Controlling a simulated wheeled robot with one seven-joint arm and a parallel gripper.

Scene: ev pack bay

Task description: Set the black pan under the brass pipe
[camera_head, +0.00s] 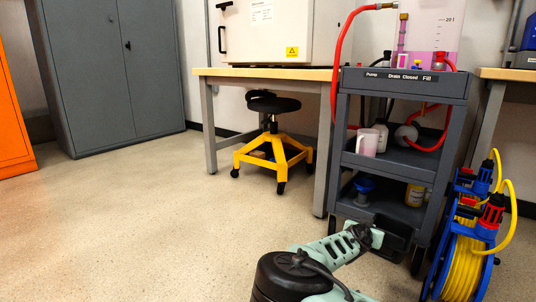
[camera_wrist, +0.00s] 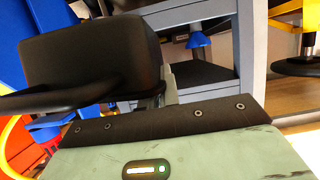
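My gripper (camera_head: 376,236) is low at the front of the grey cart, near its bottom shelf. A black box-like piece (camera_head: 397,238) is just beyond it, against the cart's lower front. A large black rounded block (camera_wrist: 95,55) fills the upper left of the wrist view, in front of my green hand. It may be the black pan, but I cannot tell whether the fingers are closed on it. An upright brass pipe (camera_head: 402,32) stands on the cart top beside a clear tank with pink liquid (camera_head: 432,38).
The grey cart (camera_head: 402,86) carries a white jug (camera_head: 367,142), bottles and a blue funnel (camera_head: 364,187). A yellow hose reel (camera_head: 464,250) stands close at the right. A yellow-based stool (camera_head: 275,150) is under the bench. Open floor lies to the left.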

